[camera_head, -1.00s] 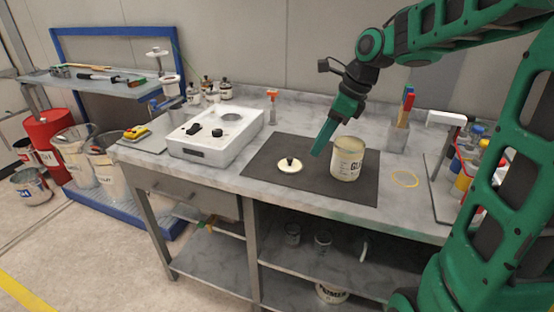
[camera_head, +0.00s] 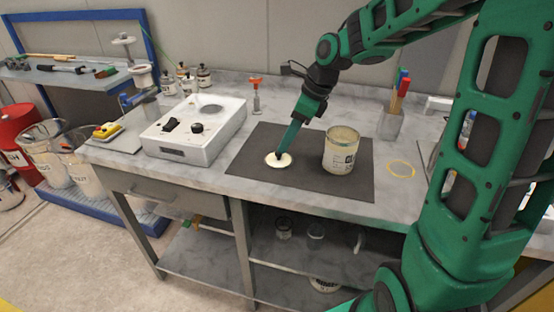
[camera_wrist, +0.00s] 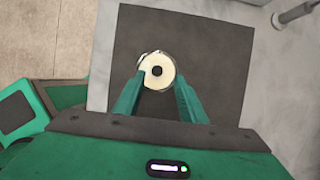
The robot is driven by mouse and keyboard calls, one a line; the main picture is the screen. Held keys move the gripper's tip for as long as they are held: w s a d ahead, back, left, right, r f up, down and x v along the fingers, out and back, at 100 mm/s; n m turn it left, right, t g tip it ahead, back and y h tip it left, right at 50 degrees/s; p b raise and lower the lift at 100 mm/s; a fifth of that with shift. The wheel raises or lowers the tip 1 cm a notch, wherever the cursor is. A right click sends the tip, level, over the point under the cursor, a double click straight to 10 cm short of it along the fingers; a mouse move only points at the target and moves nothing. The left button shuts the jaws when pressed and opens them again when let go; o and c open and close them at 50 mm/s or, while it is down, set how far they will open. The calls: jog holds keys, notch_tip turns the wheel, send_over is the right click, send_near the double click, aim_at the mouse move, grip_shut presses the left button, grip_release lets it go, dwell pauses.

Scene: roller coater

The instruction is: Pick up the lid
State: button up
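The lid (camera_head: 270,160) is a small cream disc with a dark knob in its middle. It lies flat on the dark mat (camera_head: 245,172), left of the open glue can (camera_head: 340,152). My gripper (camera_head: 281,152) reaches down over the lid, with its green fingertips at the knob in the head view. Contact with the knob cannot be told.
A white hotplate-like device (camera_head: 190,140) stands left of the mat. A holder with brushes (camera_head: 391,122) and a yellow ring (camera_head: 402,168) are to the right. The mat's front strip is clear.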

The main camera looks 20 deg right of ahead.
aim_at(279, 156)
jog(key=x, duration=0.4)
jog(key=shift+a+f, duration=0.1)
jog(key=shift+a, duration=0.3)
grip_shut()
